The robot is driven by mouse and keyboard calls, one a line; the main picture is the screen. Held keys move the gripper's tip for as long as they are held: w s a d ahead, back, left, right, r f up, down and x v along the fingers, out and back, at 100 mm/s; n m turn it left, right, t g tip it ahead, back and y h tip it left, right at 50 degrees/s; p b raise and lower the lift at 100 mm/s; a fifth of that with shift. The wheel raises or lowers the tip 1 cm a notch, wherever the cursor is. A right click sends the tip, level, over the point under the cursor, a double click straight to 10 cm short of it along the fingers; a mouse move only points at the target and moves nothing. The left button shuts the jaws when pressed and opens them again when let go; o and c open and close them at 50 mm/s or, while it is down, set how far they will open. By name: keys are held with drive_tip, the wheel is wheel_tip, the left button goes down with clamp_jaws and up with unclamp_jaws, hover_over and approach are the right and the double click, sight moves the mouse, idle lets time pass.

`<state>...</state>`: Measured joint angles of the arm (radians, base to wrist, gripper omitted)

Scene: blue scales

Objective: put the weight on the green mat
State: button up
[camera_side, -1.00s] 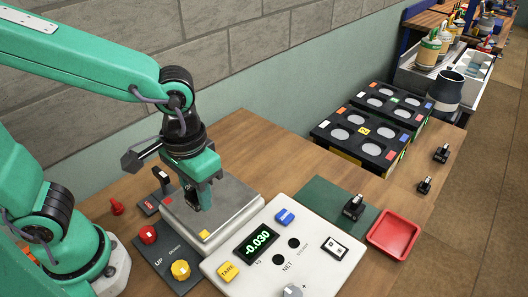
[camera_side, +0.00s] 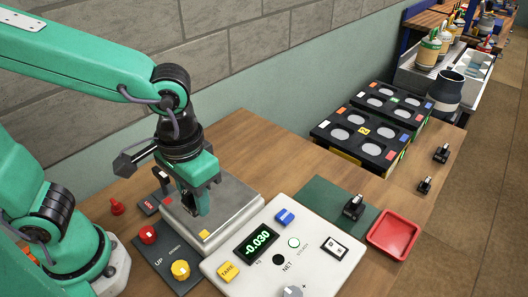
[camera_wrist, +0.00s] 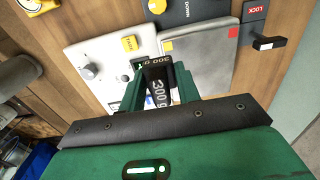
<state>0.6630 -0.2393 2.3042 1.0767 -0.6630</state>
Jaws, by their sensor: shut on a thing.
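A black weight marked 300 g (camera_wrist: 157,92) is between the fingers of my gripper (camera_wrist: 158,84) in the wrist view. My gripper is shut on it; in the side view my gripper (camera_side: 203,207) is over the grey plate of the scale (camera_side: 237,205) and mostly hides the weight. I cannot tell any gap between weight and plate. The green mat (camera_side: 317,195) lies right of the scale. Another black weight (camera_side: 353,207) stands on the mat's right part. The scale's display (camera_side: 257,241) reads -0.030.
A red tray (camera_side: 393,234) adjoins the mat's right side. Two more black weights (camera_side: 441,153) (camera_side: 424,185) stand at the far right. Black racks (camera_side: 362,132) stand behind the mat. The control panel (camera_side: 320,265) is in front. Wood is bare behind the scale.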

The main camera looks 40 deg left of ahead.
drive_tip(key=w+d+f, duration=0.3)
drive_tip(key=w+d, duration=0.4)
drive_tip(key=w, duration=0.4)
drive_tip(key=w+d+f, duration=0.4)
drive_tip(key=w+d, duration=0.3)
drive_tip(key=w, duration=0.4)
drive_tip(key=shift+w+d+f, duration=0.15)
drive_tip(key=shift+w+d, duration=0.1)
drive_tip(key=shift+w, duration=0.05)
hover_over(321, 195)
wheel_tip(321, 195, down, 7)
drive_tip(key=shift+f, duration=2)
drive_tip(key=shift+f, duration=0.2)
drive_tip(key=o, duration=1.2)
drive_tip(key=shift+c, duration=0.2)
